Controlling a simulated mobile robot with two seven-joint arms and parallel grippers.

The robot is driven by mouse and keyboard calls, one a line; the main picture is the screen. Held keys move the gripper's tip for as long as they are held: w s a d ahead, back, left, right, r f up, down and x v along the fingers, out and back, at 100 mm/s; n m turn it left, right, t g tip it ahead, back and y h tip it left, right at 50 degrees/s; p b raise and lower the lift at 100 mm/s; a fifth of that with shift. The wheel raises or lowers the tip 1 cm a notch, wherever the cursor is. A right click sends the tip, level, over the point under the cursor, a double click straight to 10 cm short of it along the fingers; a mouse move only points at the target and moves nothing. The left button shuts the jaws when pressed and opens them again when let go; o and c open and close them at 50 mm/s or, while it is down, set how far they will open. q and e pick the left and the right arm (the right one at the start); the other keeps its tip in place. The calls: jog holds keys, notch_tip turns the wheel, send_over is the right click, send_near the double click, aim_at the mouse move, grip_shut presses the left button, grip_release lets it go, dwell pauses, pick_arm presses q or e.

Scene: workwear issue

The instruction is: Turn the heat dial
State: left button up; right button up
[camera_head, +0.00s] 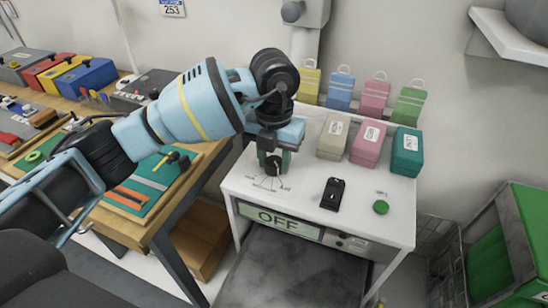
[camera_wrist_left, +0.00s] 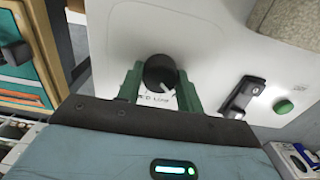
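The heat dial (camera_head: 273,167) is a round black knob on the left of the white machine's top, with markings on the surface in front of it. In the left wrist view the dial (camera_wrist_left: 159,72) shows a pale pointer line toward its lower right, above a small white label (camera_wrist_left: 158,100). My left gripper (camera_head: 274,155) reaches down over it; its green fingers (camera_wrist_left: 160,82) stand one on each side, seemingly against the knob. A display reading OFF (camera_head: 278,219) is on the machine's front. My right gripper is not in view.
A black switch-like part (camera_head: 333,194) and a green button (camera_head: 381,207) are right of the dial. Beige, pink and teal boxes (camera_head: 368,144) stand behind. A wooden bench with tools (camera_head: 150,225) is left, a green bin (camera_head: 515,235) right.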

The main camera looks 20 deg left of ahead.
pick_arm(q)
jog(key=shift+c, duration=0.9)
jog(key=shift+m, duration=0.3)
jog(key=m, duration=0.4)
jog(key=shift+m+p, duration=0.3)
jog(key=shift+p, duration=0.1)
jog(key=m, duration=0.6)
jog(key=shift+m, duration=0.4)
jog(key=o, duration=1)
